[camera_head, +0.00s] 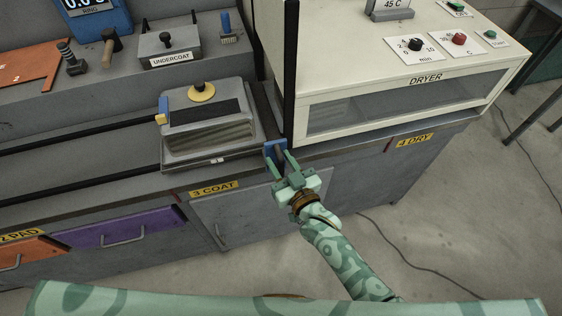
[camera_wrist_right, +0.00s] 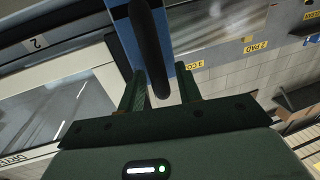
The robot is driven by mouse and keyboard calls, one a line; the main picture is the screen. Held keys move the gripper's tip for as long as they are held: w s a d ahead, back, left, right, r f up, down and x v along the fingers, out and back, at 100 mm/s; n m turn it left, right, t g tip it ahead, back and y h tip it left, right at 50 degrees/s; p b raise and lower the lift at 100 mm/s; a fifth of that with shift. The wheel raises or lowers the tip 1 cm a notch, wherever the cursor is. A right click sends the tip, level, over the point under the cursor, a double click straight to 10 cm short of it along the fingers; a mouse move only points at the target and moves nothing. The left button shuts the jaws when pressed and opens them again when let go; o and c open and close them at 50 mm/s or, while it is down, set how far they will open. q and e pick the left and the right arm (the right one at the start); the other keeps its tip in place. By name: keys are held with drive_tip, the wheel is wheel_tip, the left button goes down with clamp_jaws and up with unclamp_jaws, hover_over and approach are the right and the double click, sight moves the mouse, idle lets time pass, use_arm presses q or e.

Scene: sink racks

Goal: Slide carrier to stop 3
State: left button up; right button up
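The carrier appears to be the part with a blue plate (camera_head: 270,146) and black handle at the front edge of the counter, between the 3 COAT and 4 DRY labels. The blue plate (camera_wrist_right: 123,35) and black handle (camera_wrist_right: 152,45) also show in the wrist view. My right gripper (camera_head: 282,161) is at this handle. In the wrist view my right gripper (camera_wrist_right: 160,88) is open, with the handle between its fingers and gaps beside it. The 3 COAT label (camera_head: 214,188) is left of the gripper. My left gripper is not in view.
A grey box (camera_head: 208,133) with a yellow knob stands just left of the carrier. A black post (camera_head: 290,65) and the cream dryer (camera_head: 400,95) stand to its right. Dark rails (camera_head: 80,138) run left. Purple (camera_head: 120,228) and orange drawers are below. The 4 DRY label (camera_head: 414,140) is right.

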drive_tip(key=p+v, duration=0.2)
drive_tip(key=v, duration=1.4)
drive_tip(key=shift+s+d, duration=0.15)
